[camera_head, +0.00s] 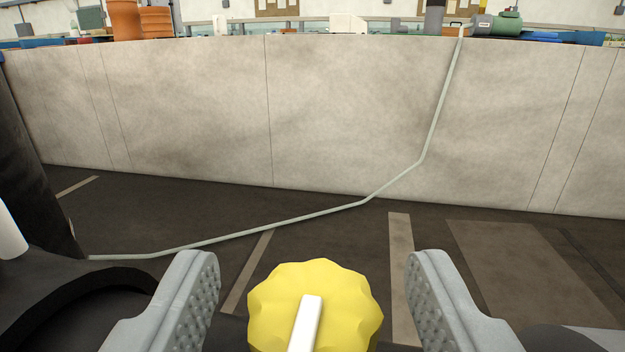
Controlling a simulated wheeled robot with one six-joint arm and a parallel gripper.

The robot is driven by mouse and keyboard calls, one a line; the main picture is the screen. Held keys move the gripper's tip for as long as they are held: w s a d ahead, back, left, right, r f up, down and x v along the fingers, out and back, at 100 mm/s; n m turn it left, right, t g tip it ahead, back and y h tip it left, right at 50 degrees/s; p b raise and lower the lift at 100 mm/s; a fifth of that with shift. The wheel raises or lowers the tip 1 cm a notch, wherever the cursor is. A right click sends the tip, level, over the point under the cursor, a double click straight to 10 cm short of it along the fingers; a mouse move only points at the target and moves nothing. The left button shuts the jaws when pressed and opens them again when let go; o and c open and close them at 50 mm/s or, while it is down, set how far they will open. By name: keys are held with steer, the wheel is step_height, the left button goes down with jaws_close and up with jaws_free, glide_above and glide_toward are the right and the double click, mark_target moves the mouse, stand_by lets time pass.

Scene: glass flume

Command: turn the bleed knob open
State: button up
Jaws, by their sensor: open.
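The bleed knob (348,312) is yellow with a scalloped rim and shows at the bottom middle of the head camera view. A white bar (306,322) lies across its face, pointing nearly up and down in the picture. My gripper (313,290) is open, with one grey finger to the left of the knob and one to the right. A gap shows between each finger and the knob, so neither appears to touch it. The lower part of the knob is cut off by the picture edge, and what it is mounted on is mostly hidden.
A pale concrete wall (340,110) spans the view behind the knob. A thin grey-green pipe (262,225) runs from the lower left and up over the wall. A dark upright body (28,160) stands at the left. Dark floor (330,235) with lighter strips shows between.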

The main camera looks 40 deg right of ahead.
mark_target(314, 257)
steer(key=shift+x, duration=1.75)
steer(key=shift+c, duration=0.3)
steer(key=c, duration=0.9)
